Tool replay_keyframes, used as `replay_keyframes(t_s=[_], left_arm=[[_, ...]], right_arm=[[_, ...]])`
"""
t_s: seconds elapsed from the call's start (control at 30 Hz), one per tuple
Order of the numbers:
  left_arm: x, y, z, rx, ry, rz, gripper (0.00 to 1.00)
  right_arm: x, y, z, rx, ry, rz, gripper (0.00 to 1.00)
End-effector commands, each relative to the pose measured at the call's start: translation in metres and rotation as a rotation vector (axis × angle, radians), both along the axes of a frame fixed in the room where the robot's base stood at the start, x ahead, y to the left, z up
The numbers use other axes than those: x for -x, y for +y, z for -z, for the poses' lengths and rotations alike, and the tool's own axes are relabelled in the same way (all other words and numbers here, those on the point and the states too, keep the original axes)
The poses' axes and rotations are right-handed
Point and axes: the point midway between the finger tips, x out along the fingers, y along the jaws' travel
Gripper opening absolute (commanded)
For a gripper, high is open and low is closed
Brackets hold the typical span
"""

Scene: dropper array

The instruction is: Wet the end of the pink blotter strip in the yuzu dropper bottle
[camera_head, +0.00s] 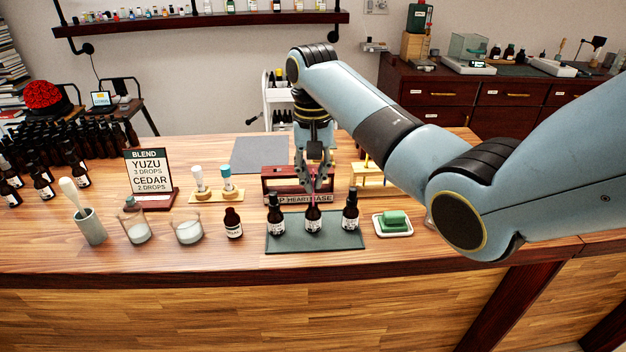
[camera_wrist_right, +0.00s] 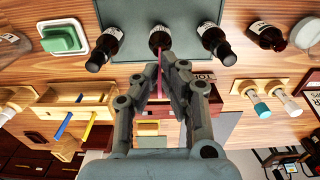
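Three dark bottles stand on a dark green mat (camera_head: 290,243): a left one (camera_head: 276,215), a middle one (camera_head: 313,220) and a right one (camera_head: 350,211). Their labels are too small to read, so I cannot tell which is yuzu. My right gripper (camera_head: 318,184) points down just above the middle bottle. In the right wrist view its fingers (camera_wrist_right: 167,68) are closed on the thin pink strip (camera_wrist_right: 159,72). The strip's far end meets the top of the middle bottle (camera_wrist_right: 159,37); I cannot tell how far it goes in. My left gripper is not in view.
A wooden rack (camera_head: 280,180) stands behind the mat. A green block on a white dish (camera_head: 393,233) is right of it; a small dark bottle (camera_head: 233,223) and glass beakers (camera_head: 188,231) are left. A BLEND sign (camera_head: 148,172) reads yuzu 3 drops, cedar 2 drops. The front counter edge is clear.

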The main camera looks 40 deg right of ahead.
Motion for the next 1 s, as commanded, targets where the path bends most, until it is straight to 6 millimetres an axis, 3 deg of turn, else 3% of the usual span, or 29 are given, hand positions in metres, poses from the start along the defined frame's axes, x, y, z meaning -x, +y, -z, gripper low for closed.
replay_keyframes(t_s=[0.63,1.0], left_arm=[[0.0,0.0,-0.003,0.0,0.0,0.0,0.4],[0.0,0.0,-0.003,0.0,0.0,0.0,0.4]], right_arm=[[-0.001,0.0,-0.051,0.0,-0.002,0.001,0.0],[0.0,0.0,-0.058,0.0,0.0,0.0,0.0]])
